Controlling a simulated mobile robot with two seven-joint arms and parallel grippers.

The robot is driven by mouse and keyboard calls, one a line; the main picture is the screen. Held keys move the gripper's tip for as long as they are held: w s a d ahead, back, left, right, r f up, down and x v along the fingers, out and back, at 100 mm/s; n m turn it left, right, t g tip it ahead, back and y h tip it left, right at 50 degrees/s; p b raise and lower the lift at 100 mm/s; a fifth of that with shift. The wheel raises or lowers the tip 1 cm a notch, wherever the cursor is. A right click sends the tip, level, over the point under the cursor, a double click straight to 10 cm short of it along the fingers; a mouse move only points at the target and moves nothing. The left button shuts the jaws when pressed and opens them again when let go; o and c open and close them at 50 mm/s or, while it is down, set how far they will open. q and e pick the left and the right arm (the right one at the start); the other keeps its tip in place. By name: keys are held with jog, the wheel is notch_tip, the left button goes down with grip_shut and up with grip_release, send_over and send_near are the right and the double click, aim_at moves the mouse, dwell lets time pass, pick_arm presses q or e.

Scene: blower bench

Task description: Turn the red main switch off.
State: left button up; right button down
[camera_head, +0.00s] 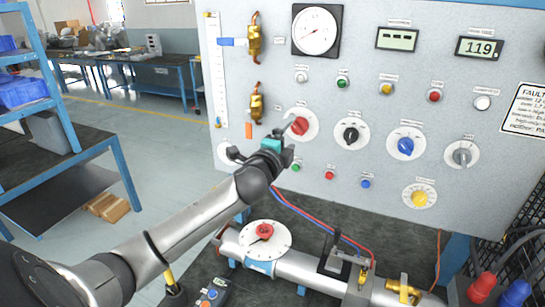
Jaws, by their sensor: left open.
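The red main switch, a red rotary knob (300,126) on a round white plate, is on the upright grey panel (330,215), left of the black knob. My left gripper (291,125) is at the lower left of this red knob, its fingers pointing up toward it. It is open, and no object shows between its fingers. I cannot tell whether the fingers touch the knob. My right gripper is not in view.
Black (351,135), blue (406,146) and grey (462,155) knobs line up to the right, with a yellow knob (419,196) below. Small buttons sit above and below this row. A pipe with a red-centred white flange (256,239) lies on the bench below.

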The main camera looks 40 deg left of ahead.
pick_arm(q)
jog(key=b+v, duration=0.1)
jog(key=v, duration=1)
jog(key=shift+s+d, duration=0.1)
jog(key=shift+s, duration=0.05)
